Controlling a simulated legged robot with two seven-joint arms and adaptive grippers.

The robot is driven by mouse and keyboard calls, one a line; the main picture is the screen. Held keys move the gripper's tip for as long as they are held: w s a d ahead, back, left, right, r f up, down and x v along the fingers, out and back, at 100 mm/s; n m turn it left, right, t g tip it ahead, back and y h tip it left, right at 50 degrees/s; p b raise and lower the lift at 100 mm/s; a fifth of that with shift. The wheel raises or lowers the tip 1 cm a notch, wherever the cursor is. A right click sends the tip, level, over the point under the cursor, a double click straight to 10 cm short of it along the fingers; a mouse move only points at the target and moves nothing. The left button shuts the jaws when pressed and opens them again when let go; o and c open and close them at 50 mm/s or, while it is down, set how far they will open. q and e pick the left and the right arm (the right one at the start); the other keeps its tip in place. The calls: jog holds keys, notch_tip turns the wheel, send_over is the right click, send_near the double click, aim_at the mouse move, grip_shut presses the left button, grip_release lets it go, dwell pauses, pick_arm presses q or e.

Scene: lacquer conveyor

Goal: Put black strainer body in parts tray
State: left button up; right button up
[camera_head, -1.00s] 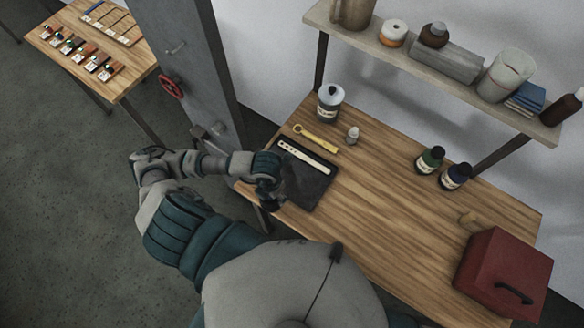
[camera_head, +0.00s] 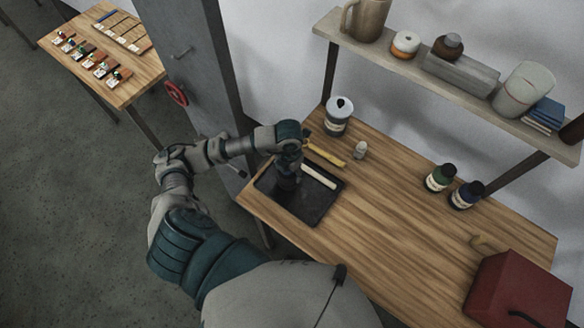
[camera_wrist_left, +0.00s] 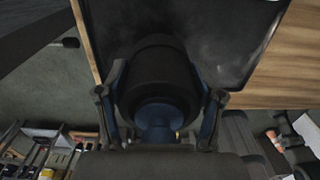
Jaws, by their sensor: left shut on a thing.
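The parts tray (camera_head: 314,208) is a shallow black tray at the left end of the wooden workbench. A pale bar with holes (camera_head: 319,176) lies along its far side. My left gripper (camera_head: 286,182) is over the tray's left part. In the left wrist view it is shut on the black strainer body (camera_wrist_left: 160,72), a dark round piece between the two fingers. The tray (camera_wrist_left: 232,45) shows behind the piece there. Whether the piece touches the tray floor is hidden. My right gripper is not in view.
A yellow tool (camera_head: 325,154), a white-labelled bottle (camera_head: 338,118) and a small pale bottle (camera_head: 360,150) stand or lie behind the tray. Two dark bottles (camera_head: 440,178) and a red box (camera_head: 517,290) are farther right. The bench middle (camera_head: 385,220) is clear.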

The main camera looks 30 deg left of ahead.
pick_arm(q)
jog(key=shift+w+a, duration=0.1)
jog(key=shift+w, duration=1.05)
jog(key=shift+w+f, duration=0.1)
jog(key=shift+f, duration=0.1)
jog(key=f, duration=0.1)
jog(key=f+p, duration=0.1)
jog(key=f, duration=0.1)
jog(key=shift+d, duration=0.4)
jog(key=shift+a+f, duration=0.1)
jog(key=shift+a, duration=0.1)
jog(key=o, duration=1.1)
jog(key=shift+a+f, duration=0.1)
jog(key=shift+a, duration=0.05)
jog(key=shift+o, duration=1.4)
jog(key=shift+a, duration=0.1)
jog(key=shift+d, duration=0.2)
jog(key=shift+d+r, duration=0.1)
jog(key=shift+r, duration=0.35)
notch_tip(320, 180, up, 11)
jog(key=shift+r+b, duration=0.15)
jog(key=shift+b, duration=0.7)
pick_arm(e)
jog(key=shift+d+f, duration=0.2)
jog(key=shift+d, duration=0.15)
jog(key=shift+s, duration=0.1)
